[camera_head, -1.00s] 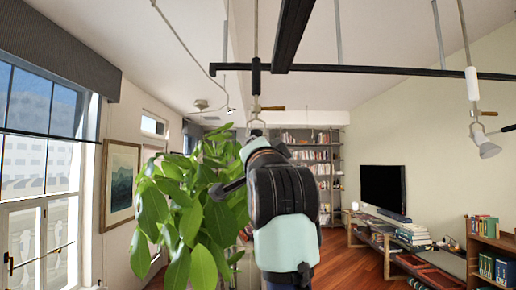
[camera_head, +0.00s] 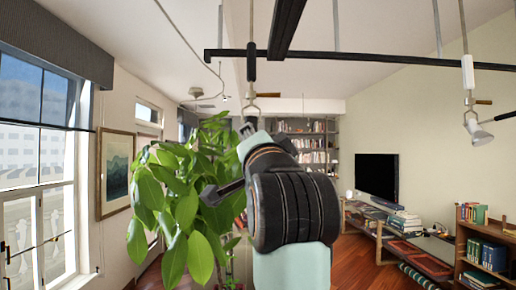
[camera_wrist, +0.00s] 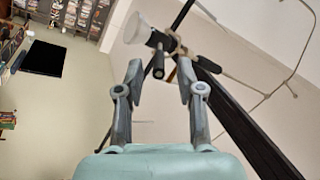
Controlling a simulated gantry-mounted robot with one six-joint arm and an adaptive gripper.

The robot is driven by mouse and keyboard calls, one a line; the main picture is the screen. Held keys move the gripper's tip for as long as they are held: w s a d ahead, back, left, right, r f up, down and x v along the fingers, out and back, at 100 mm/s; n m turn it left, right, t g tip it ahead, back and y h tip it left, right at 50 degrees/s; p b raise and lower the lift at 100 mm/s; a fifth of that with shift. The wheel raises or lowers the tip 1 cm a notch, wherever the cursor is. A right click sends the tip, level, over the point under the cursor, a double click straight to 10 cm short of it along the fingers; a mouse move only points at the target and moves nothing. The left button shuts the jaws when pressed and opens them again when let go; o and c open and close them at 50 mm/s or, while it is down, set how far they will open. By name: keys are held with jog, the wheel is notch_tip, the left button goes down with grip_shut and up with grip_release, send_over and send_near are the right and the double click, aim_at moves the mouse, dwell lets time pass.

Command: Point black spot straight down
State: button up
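The black spot (camera_head: 251,62) hangs from the dark ceiling rail. Its black body is upright, with a metal yoke and a wooden handle (camera_head: 268,95) below it. Its lower end is partly hidden behind my arm, so its exact tilt cannot be told. In the wrist view a black cylinder (camera_wrist: 158,66) shows between and beyond the fingers, with a pale lamp head (camera_wrist: 138,28) above left of it; which lamp that head belongs to is unclear. My gripper (camera_wrist: 160,66) is open, its two fingers apart with nothing clearly held. In the head view my arm mostly hides the gripper.
A white spot (camera_head: 480,134) hangs from the rail at the right. A large leafy plant (camera_head: 180,195) stands left of my arm. The dark rail (camera_head: 390,60) crosses overhead. A television (camera_head: 377,175), low shelf and bookcase stand at the right. The air right of my arm is clear.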

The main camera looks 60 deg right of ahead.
jog(key=v, duration=0.6)
jog(key=shift+s+a, duration=0.1)
dwell(0.3)
jog(key=w+a+f+n+t+y, duration=0.1)
jog(key=w+a+f+n+y, duration=0.25)
jog(key=a+f, duration=0.45)
jog(key=w+a+f+n+t+y, duration=0.1)
jog(key=w+a+f+n+y, duration=0.3)
jog(key=f, duration=0.7)
jog(key=w+a+f+n+t+y, duration=0.1)
jog(key=w+a+f+n+y, duration=0.2)
jog(key=w+a+f, duration=0.5)
jog(key=s+a+f+n+g+y, duration=0.2)
jog(key=s+a+f+n+y, duration=0.3)
jog(key=a+f, duration=0.6)
jog(key=s+a+f+n+g+y, duration=0.1)
jog(key=s+a+f+n+y, duration=0.2)
jog(key=s+a+f+n, duration=0.8)
jog(key=w+d+r+m+p, duration=0.3)
jog(key=w+r+m+p, duration=0.2)
jog(key=r+p, duration=0.6)
jog(key=p, duration=0.3)
jog(key=shift+w+r+h+p, duration=0.2)
jog(key=shift+w+h+p, duration=0.1)
jog(key=shift+w+h, duration=0.1)
